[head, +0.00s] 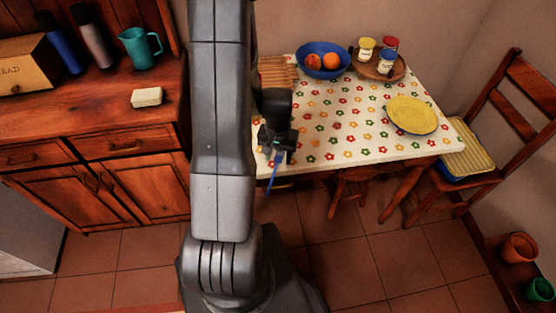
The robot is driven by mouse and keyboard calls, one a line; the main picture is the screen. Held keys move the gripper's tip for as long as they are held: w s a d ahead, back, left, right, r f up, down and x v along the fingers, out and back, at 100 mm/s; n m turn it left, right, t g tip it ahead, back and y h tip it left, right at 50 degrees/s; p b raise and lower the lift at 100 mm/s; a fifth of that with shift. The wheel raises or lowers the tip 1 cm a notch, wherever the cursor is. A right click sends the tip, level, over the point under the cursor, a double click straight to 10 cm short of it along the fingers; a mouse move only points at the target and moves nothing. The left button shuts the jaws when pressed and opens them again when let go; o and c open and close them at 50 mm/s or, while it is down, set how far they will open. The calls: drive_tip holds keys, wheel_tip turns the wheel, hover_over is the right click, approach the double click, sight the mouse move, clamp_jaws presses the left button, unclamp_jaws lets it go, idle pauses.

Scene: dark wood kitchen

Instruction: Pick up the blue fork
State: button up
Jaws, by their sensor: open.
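A thin blue fork (273,172) shows just below my gripper at the near left edge of the table. Its lower part appears to stick out past the table's edge. Its upper part is hidden by my gripper. My gripper (277,152) is open, above or at the fork's upper end. I cannot tell whether the fork lies between the fingers or touches them. My arm hides the left end of the table.
The table (340,150) has a flowered cloth. On it are a blue bowl (309,71) with oranges, a round wooden tray (396,72) with jars, a yellow plate (429,126) and a slatted wooden thing (280,72). A chair (525,75) stands right; a cabinet (90,123) stands left.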

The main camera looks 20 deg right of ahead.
drive_tip(key=shift+f, duration=0.1)
clamp_jaws()
drive_tip(key=shift+r, duration=0.2)
